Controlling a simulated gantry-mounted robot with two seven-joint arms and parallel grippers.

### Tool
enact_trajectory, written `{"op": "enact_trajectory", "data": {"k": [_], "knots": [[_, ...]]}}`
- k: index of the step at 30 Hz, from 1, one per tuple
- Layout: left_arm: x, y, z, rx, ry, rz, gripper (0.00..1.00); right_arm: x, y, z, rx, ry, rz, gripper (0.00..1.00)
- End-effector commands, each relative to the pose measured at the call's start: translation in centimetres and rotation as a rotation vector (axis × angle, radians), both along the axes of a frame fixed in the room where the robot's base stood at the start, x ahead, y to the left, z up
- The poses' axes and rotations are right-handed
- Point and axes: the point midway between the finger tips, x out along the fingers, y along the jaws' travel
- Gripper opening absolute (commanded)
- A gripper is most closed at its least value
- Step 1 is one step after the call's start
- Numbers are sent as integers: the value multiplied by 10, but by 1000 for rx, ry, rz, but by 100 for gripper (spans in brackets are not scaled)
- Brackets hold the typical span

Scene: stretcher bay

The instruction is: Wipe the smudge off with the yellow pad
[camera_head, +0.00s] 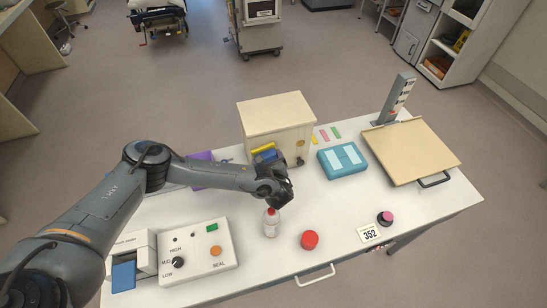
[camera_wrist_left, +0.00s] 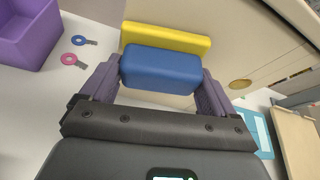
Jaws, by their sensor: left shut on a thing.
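The pad has a yellow layer (camera_wrist_left: 165,40) and a blue block (camera_wrist_left: 160,70). My left gripper (camera_head: 268,166) is shut on the blue block, with a finger at each side of it in the left wrist view. The yellow layer is turned away from the gripper, towards the front of the cream cabinet (camera_head: 275,111). In the head view, the yellow layer (camera_head: 263,149) is close to that front; I cannot tell whether it touches. I see no smudge; the pad and arm hide part of the cabinet front. My right gripper is not in view.
A spray-type bottle (camera_head: 271,224) stands just below the gripper, with a red lid (camera_head: 310,240) nearby. A purple bin (camera_wrist_left: 25,30) is left of the cabinet. A teal case (camera_head: 342,160) and a hinged board (camera_head: 410,151) are right. A control box (camera_head: 198,250) sits front left.

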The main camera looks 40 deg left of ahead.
Motion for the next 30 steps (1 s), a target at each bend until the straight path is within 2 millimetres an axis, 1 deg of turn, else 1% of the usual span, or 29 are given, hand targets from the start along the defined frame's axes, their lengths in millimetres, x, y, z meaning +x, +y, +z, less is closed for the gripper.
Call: {"op": "enact_trajectory", "data": {"k": [1,3,16,20,30], "knots": [[-3,4,1,3,0,3,54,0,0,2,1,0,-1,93],[-6,6,1,2,-1,4,54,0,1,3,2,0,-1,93],[-9,3,0,0,0,1,54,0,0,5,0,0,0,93],[-14,-4,1,-1,2,-1,54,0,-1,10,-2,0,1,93],[-33,-32,1,-2,0,-1,54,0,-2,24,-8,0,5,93]]}}
